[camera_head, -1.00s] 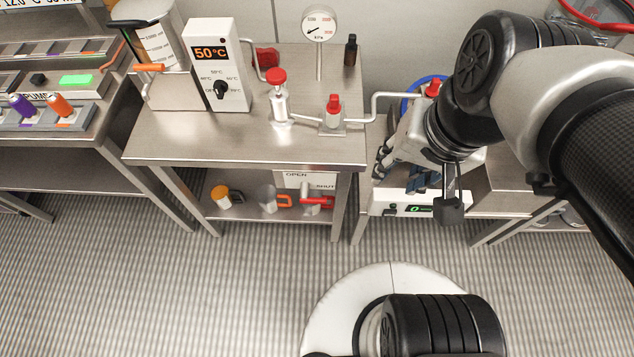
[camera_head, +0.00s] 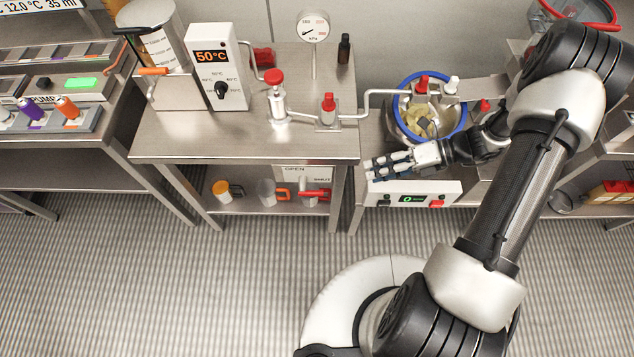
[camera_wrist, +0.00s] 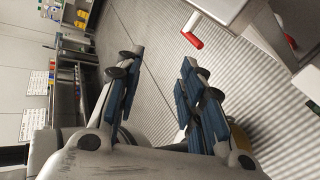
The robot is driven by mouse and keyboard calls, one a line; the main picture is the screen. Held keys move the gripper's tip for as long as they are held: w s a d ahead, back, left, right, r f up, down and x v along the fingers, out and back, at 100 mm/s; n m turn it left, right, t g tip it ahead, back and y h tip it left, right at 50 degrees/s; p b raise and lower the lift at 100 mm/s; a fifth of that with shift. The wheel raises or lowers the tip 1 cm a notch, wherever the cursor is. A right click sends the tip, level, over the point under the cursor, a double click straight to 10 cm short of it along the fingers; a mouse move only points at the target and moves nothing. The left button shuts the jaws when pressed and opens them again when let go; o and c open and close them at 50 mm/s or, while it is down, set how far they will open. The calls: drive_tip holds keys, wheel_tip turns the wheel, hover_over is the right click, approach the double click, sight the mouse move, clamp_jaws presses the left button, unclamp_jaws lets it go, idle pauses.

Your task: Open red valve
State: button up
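Red-topped fittings also stand above: a round red knob (camera_head: 274,76), a red cap (camera_head: 328,102) and another red cap (camera_head: 422,84) over the pot. My gripper (camera_head: 373,170) points left, right of the table and above the lever valve's level, in front of the pot. In the wrist view my gripper (camera_wrist: 162,60) is open, with nothing between its blue-padded fingers. A red handle (camera_wrist: 193,40) shows beyond them, apart; which valve it belongs to is unclear.
A blue-rimmed pot (camera_head: 462,125) stands by a scale (camera_head: 440,194) beside my gripper. A pipe (camera_head: 385,93) and gauge (camera_head: 313,27) rise above the tabletop (camera_head: 220,148). The floor in front is clear.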

sight(324, 195)
drive_tip(key=s+f+m+t+y+p, duration=0.1)
drive_tip(key=s+f+m+t, duration=0.15)
drive_tip(key=f+m, duration=0.45)
drive_tip(key=s+f+m+t+y, duration=0.1)
drive_tip(key=f+m+t, duration=0.2)
drive_tip(key=f+m, duration=0.4)
drive_tip(key=b+x, duration=0.2)
drive_tip(key=x, duration=1.5)
drive_tip(key=shift+a+r, duration=0.1)
drive_tip(key=shift+a, duration=0.1)
clamp_jaws()
